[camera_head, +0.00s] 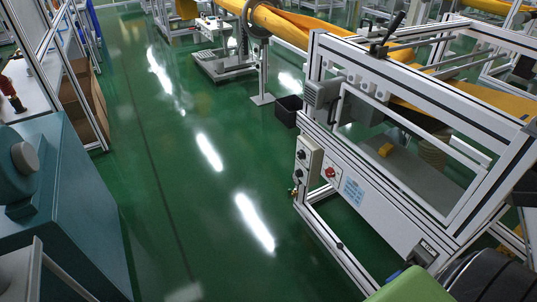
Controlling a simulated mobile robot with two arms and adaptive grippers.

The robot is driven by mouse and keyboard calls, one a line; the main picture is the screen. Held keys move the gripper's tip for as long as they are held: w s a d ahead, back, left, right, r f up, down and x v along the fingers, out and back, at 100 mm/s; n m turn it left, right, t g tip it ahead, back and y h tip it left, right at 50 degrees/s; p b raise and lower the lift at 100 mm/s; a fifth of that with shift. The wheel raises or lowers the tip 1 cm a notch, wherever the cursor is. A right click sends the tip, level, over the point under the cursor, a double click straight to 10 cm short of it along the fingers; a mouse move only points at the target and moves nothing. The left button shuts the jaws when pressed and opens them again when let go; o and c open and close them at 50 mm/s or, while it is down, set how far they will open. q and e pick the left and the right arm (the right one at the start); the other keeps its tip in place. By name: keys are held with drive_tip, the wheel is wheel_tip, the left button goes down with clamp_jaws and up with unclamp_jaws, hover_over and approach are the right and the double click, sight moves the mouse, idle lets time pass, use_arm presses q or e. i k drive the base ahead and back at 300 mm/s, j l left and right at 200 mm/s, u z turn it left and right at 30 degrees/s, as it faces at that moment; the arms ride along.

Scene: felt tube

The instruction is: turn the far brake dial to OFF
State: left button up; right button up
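A small beige control box (308,160) is fixed to the near left corner of the aluminium frame machine. It carries two small black knobs, an upper knob (301,154) and a lower knob (301,173). Their pointer positions and any OFF lettering are too small to read, and I cannot tell which is the far brake dial. A red button (330,172) sits on the panel just right of the box.
The frame machine (390,215) fills the right side, with a yellow tube (285,25) running into it. A teal machine (75,210) stands at the left. The green floor (205,200) between them is clear. A black bin (288,110) stands beyond the control box.

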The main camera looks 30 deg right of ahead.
sight(330, 172)
drive_tip(key=i+j+z, duration=0.1)
drive_tip(key=i+z, duration=0.2)
drive_tip(key=i, duration=0.25)
drive_tip(key=i+j+z, duration=0.3)
drive_tip(key=i, duration=0.25)
drive_tip(key=i+j+z, duration=0.25)
drive_tip(key=i, duration=0.3)
drive_tip(key=j, duration=0.1)
